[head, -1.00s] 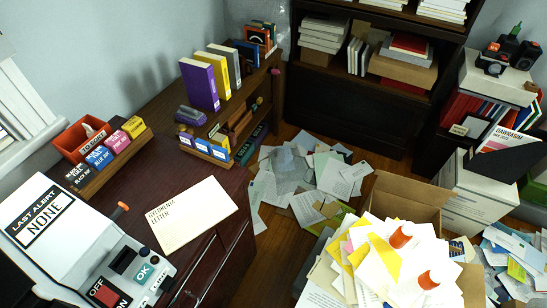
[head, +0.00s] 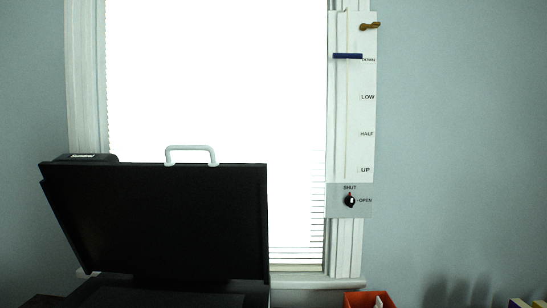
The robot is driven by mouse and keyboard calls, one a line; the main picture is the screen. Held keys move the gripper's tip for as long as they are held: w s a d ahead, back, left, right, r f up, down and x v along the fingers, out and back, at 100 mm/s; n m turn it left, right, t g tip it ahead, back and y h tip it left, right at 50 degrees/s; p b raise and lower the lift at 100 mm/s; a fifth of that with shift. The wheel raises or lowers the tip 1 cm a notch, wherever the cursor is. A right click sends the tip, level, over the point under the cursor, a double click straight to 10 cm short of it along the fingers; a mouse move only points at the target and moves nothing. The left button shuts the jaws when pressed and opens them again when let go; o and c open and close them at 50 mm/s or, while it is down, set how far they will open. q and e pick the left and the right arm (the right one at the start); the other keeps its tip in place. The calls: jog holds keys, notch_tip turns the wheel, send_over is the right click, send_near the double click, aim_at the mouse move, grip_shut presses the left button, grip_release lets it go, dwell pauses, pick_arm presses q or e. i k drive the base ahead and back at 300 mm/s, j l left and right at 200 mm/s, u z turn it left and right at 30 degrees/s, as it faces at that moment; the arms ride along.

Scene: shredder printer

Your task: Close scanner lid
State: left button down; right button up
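The scanner lid (head: 160,220) is a large black panel at the lower left of the head view. It stands raised and tilted back in front of the window. A white handle (head: 190,149) sticks up from its top edge. The top of the black scanner body (head: 160,298) shows below the lid at the bottom edge. Most of the scanner body is out of the picture. Neither of my grippers is in view.
A bright window (head: 215,80) with a white frame stands behind the lid. A blind control panel (head: 350,110) with a slider and knob hangs right of it. An orange box (head: 368,299) sits at the bottom. The wall to the right is bare.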

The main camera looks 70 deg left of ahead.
aim_at(210, 220)
jog(key=u, duration=3.4)
